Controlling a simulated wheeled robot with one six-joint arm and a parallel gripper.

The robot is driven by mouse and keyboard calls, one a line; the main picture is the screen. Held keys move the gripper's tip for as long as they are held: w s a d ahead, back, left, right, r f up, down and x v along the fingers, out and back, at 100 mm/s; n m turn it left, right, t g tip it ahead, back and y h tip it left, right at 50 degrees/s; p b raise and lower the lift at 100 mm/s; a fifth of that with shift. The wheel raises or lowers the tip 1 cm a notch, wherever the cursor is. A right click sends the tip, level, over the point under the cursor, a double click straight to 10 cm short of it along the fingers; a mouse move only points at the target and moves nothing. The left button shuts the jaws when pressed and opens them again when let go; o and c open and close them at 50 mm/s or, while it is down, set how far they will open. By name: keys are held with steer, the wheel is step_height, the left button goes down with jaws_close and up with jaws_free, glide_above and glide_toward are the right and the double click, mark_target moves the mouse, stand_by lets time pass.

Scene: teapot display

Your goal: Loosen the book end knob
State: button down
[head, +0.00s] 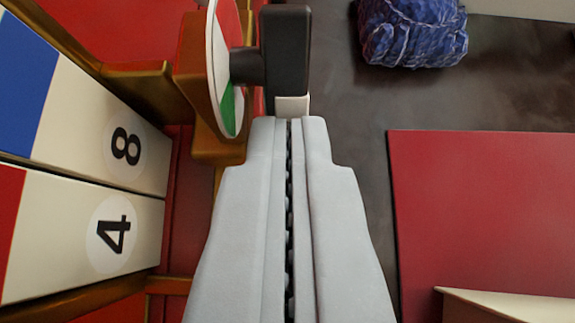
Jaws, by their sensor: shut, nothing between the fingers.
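The book end knob seems to be the black lever-like handle (287,52) at the top centre, with a short dark stem on its left. The stem meets a round disc (224,65) coloured red, white and green, seen nearly edge-on. A small cream piece (291,106) shows at the handle's near end. My gripper (289,122) is shut and empty, its grey fingers together below the handle in the picture. The fingertips overlap the cream piece in view; I cannot tell whether they touch. Books numbered 8 (126,146) and 4 (112,235) lie at the left.
Brown-gold framing (137,80) with red panels surrounds the books and disc. A blue crumpled bundle (413,32) sits at the top right on a dark grey surface (345,125). A red panel (480,210) and a cream-edged box-like piece (510,303) are at the right.

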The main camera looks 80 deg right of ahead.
steer(key=shift+f, duration=0.25)
steer(key=shift+d+f, duration=0.1)
steer(key=shift+f, duration=0.35)
steer(key=shift+r, duration=0.15)
stand_by(1.1)
